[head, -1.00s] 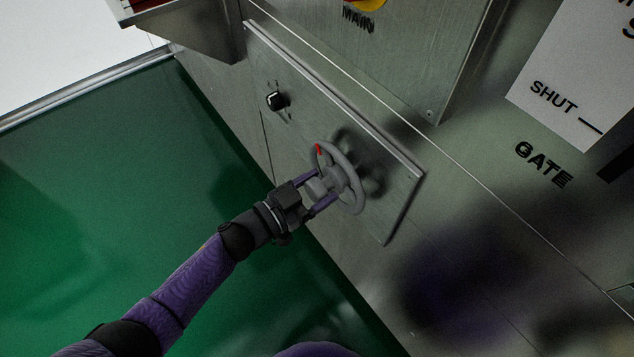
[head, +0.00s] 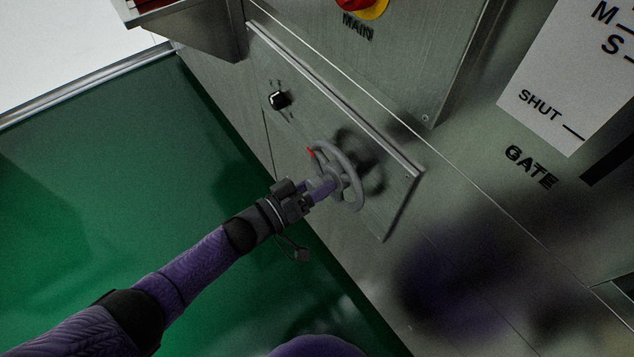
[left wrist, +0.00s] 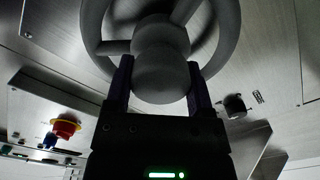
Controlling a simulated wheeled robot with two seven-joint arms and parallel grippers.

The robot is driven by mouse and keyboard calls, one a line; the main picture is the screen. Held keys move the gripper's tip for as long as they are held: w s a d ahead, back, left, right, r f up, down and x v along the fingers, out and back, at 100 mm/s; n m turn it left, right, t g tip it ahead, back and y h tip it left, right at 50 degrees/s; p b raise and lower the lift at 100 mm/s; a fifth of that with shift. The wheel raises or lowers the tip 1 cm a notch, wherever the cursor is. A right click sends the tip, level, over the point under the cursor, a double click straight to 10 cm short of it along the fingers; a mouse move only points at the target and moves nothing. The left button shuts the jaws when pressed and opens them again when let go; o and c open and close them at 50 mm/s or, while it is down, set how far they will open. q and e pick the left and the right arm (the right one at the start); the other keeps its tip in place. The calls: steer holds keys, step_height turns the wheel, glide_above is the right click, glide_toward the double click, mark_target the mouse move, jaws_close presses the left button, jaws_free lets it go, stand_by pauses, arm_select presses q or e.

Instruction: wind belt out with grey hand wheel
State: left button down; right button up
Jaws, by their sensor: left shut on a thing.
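The grey hand wheel (head: 345,176) is mounted on a metal panel (head: 390,205) in the head view, with a red mark (head: 311,152) on its upper left rim. My left gripper (head: 328,186) is shut on the wheel's hub, coming in from the lower left. In the left wrist view the two fingers of my left gripper (left wrist: 158,85) stand on either side of the rounded grey hub, and the wheel's rim (left wrist: 232,45) and spokes show behind it. My right gripper is not in view. No belt can be made out.
A small black knob (head: 279,100) sits on the same panel, up and left of the wheel; it also shows in the left wrist view (left wrist: 235,106). A red and yellow MAIN switch (head: 362,6) is above. The green floor (head: 130,190) is clear at left.

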arm_select(q)
steer(key=shift+n, duration=0.4)
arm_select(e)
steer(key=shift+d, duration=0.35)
arm_select(q)
jaws_free()
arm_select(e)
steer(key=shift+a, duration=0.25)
arm_select(q)
steer(key=shift+s+a, duration=0.1)
steer(key=shift+a, duration=0.05)
steer(key=p+v, duration=0.2)
steer(key=v, duration=0.7)
steer(key=shift+s+a+p, duration=0.15)
steer(key=shift+a+p, duration=0.1)
steer(key=shift+p, duration=0.1)
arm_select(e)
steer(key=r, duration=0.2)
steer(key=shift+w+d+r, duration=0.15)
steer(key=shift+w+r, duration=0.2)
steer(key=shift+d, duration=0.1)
